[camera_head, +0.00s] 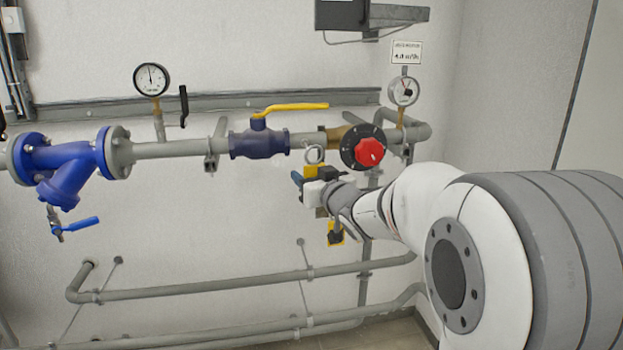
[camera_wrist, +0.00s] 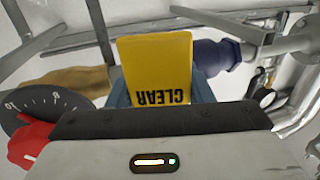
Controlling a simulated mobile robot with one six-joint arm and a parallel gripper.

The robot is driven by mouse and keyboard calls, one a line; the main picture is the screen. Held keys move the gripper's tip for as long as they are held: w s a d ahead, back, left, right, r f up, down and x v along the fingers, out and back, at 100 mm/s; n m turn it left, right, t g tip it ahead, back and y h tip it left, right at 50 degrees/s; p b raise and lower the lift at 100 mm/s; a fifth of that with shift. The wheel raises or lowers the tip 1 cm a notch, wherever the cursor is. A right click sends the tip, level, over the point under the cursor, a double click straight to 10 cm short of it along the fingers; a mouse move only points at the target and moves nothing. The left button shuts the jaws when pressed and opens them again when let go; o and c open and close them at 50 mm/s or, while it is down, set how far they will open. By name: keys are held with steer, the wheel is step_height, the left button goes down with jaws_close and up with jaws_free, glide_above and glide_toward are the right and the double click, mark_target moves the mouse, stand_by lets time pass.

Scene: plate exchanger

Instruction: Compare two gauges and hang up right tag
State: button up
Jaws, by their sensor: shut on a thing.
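A yellow tag (camera_wrist: 157,62) with the black word CLEAR, upside down in the wrist view, is held between the blue fingers of my gripper (camera_wrist: 160,92). In the head view my gripper (camera_head: 299,180) is just below the pipe, left of the red knob, with the yellow tag (camera_head: 314,170) partly hidden behind it. A grey ring (camera_head: 314,154) shows just above the tag; I cannot tell what it is fixed to. The left gauge (camera_head: 151,79) has its needle nearly straight up.
A red knob (camera_head: 369,152) on a black dial is close to my gripper. A blue valve (camera_head: 260,142) with a yellow lever (camera_head: 292,108) is to its left. Another yellow piece (camera_head: 335,236) shows below my wrist. A sign (camera_head: 406,52) is above the right gauge. Lower pipes (camera_head: 230,285) run along the wall.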

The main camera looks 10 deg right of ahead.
steer(key=w+f, duration=0.1)
steer(key=w, duration=0.6)
steer(key=shift+f, duration=0.35)
stand_by(0.4)
steer(key=shift+w, duration=0.1)
stand_by(0.5)
steer(key=o, duration=1)
